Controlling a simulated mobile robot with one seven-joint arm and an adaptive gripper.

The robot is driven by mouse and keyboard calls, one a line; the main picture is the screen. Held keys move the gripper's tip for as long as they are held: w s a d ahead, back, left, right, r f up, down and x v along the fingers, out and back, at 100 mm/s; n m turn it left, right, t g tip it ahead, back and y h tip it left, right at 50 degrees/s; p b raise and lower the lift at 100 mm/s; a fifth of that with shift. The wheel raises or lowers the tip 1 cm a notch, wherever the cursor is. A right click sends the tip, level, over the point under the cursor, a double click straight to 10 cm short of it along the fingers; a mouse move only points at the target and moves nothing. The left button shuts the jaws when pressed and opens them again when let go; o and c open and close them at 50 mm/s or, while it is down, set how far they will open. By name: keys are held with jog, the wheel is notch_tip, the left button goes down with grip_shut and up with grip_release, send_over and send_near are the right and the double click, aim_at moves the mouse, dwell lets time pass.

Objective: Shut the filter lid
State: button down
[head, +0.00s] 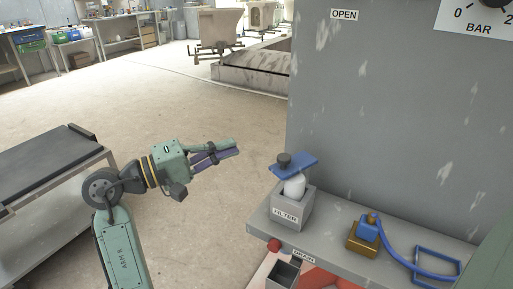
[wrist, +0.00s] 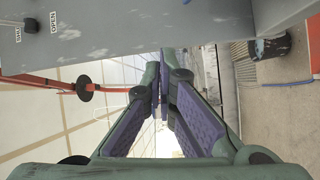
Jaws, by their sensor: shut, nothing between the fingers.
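The filter box (head: 290,210) is a grey open-topped box labelled FILTER, standing on a grey ledge. A white rounded piece (head: 294,187) sticks up out of it. The blue lid (head: 297,165) is above the box, tilted and apart from its rim, with a dark knob (head: 284,159) on it. The lid's hinge cannot be made out. My gripper (head: 236,147) is shut and empty, to the left of the lid and a little above it in the head view, clear of it. Its closed fingertips (wrist: 160,88) show in the wrist view, where the lid cannot be made out.
A tall grey cabinet (head: 385,110) rises behind the ledge (head: 345,246). A brass-coloured block with a blue fitting (head: 368,228) and hose stands right of the box. A DRAIN label (head: 304,256) is at the front edge. A cart (head: 45,170) stands left; open floor lies between.

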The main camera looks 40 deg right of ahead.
aim_at(294, 159)
jog(key=s+d+p, duration=0.2)
jog(key=d+p, duration=0.1)
jog(key=d, duration=0.7)
jog(key=s+a, duration=0.2)
jog(key=s, duration=0.1)
jog(key=shift+a+f+p, duration=0.1)
jog(key=shift+a+p, duration=0.15)
jog(key=shift+p, duration=0.05)
